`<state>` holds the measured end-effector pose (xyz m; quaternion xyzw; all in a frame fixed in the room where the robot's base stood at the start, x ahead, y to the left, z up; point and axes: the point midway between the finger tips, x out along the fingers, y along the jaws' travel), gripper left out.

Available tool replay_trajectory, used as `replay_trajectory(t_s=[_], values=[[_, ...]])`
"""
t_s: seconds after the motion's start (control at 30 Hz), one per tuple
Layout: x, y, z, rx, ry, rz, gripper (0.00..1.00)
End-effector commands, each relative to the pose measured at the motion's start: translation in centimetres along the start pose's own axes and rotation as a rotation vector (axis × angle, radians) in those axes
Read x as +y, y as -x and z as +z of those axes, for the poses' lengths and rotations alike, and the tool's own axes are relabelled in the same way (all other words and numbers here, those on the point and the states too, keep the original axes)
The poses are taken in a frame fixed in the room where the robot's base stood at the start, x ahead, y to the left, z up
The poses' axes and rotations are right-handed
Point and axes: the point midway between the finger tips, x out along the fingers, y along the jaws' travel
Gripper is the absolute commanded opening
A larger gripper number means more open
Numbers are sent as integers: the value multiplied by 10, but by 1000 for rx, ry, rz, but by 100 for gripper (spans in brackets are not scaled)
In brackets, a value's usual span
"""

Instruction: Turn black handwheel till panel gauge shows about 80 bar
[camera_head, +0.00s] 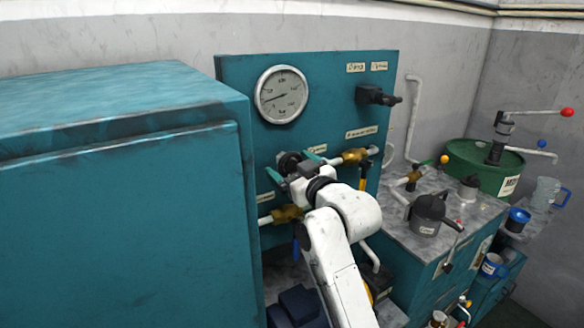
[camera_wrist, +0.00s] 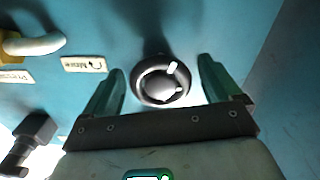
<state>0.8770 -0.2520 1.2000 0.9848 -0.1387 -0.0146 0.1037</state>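The black handwheel (camera_wrist: 161,80) sits on the teal panel in the wrist view, with a white mark on its upper right face. My gripper (camera_wrist: 160,88) is open, its two green fingers on either side of the wheel with a gap at each side. In the head view the handwheel (camera_head: 289,163) shows partly behind my gripper (camera_head: 298,170). The panel gauge (camera_head: 281,94) is a round white dial above it. Its dark needle points to the lower left; the numbers are too small to read.
A black valve (camera_head: 377,96) sticks out of the panel at right. Brass fittings (camera_head: 355,156) and pipes lie close beside my gripper. A large teal cabinet (camera_head: 120,200) stands at left. A grey bench (camera_head: 440,215) with a green drum (camera_head: 485,165) is at right.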

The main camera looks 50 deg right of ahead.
Motion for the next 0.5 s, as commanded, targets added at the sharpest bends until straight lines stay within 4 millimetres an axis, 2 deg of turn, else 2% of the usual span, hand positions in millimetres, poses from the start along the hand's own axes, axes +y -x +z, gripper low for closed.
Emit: replay_trajectory(t_s=[0.03,0.5], values=[[0,0,0,0,0,0,86],[0,0,0,0,0,0,43]])
